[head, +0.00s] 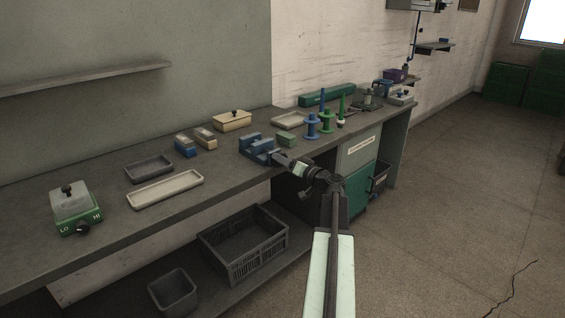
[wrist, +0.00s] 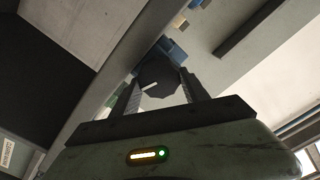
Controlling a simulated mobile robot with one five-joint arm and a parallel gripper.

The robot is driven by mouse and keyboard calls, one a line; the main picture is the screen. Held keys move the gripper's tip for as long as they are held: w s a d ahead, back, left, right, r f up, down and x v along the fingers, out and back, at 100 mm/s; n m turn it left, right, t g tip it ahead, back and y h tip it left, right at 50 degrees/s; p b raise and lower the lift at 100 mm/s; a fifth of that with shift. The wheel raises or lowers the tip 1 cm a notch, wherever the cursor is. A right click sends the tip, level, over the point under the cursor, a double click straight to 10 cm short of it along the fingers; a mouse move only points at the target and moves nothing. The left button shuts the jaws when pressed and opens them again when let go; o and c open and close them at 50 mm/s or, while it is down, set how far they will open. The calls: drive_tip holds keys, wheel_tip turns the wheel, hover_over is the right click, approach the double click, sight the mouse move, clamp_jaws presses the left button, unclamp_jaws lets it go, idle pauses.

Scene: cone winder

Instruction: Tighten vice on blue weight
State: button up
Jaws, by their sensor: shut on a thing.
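The blue vice (head: 257,146) stands at the front edge of the grey bench. My gripper (head: 281,159) is at the front of the vice. In the wrist view, its two fingers are on either side of a dark, many-sided knob (wrist: 160,80) with a pale mark, and it is shut on this knob. Part of the blue vice (wrist: 173,49) shows behind the knob. Two small blocks, a blue one with a tan top (head: 184,146) and a tan one (head: 205,138), stand left of the vice. I cannot make out a separate blue weight between the jaws.
Blue spools (head: 311,124) and green spools (head: 326,121) stand right of the vice. A dark crate (head: 243,245) sits below.

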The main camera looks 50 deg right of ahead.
idle(0.4)
drive_tip(key=o, duration=1.4)
drive_tip(key=shift+w+a, duration=0.1)
drive_tip(key=shift+w, duration=0.05)
drive_tip(key=s, duration=0.8)
drive_tip(key=shift+a, duration=0.25)
